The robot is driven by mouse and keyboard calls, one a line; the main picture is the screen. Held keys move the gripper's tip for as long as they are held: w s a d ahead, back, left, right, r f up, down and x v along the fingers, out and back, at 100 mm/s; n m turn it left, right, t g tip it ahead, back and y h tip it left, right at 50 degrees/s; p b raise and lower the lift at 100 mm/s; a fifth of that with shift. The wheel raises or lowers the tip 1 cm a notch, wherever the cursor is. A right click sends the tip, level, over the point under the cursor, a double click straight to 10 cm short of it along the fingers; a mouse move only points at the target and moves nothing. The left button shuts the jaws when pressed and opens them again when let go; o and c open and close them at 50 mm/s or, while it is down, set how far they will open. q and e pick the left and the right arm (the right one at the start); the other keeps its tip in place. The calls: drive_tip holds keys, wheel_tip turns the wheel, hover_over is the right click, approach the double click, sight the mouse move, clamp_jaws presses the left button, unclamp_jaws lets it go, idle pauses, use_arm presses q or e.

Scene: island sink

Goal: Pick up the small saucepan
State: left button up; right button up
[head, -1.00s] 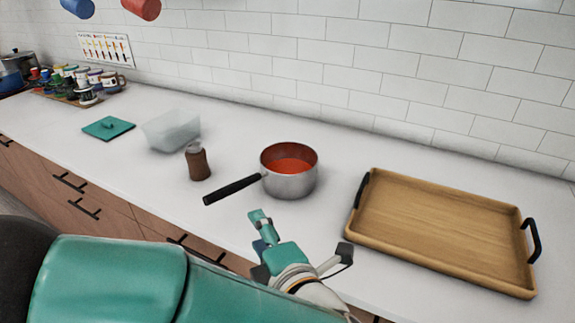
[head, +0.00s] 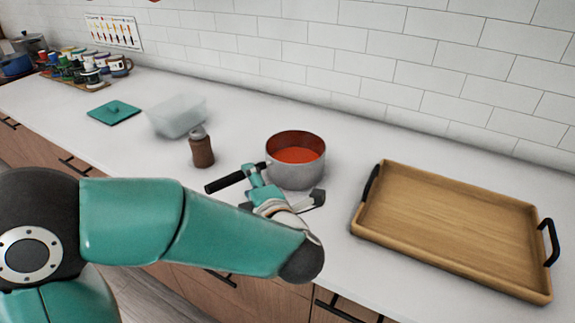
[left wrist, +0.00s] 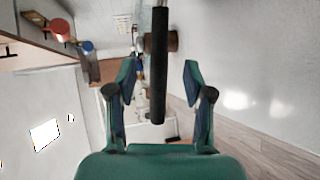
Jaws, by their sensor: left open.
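The small saucepan (head: 297,173) is a silver pot with a red-orange inside, standing upright on the white counter. Its black handle (head: 225,182) points left and toward me. My left gripper (head: 283,187) is at the handle's pan end, in front of the pan. In the left wrist view, the black handle (left wrist: 159,70) runs between the two spread green fingers of my left gripper (left wrist: 160,85), with gaps on both sides. The gripper is open. In the head view its fingers hide part of the handle's root. My right gripper is not in view.
A wooden tray (head: 458,278) with black handles lies right of the pan. A brown shaker (head: 202,151), a clear container (head: 178,118) and a green lid (head: 113,112) are to the left. Mugs (head: 75,68) stand at the far left. The tiled wall (head: 400,70) is behind.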

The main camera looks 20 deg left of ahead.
use_arm(q)
drive_tip(key=x, duration=0.5)
drive_tip(key=shift+a, duration=0.15)
clamp_jaws()
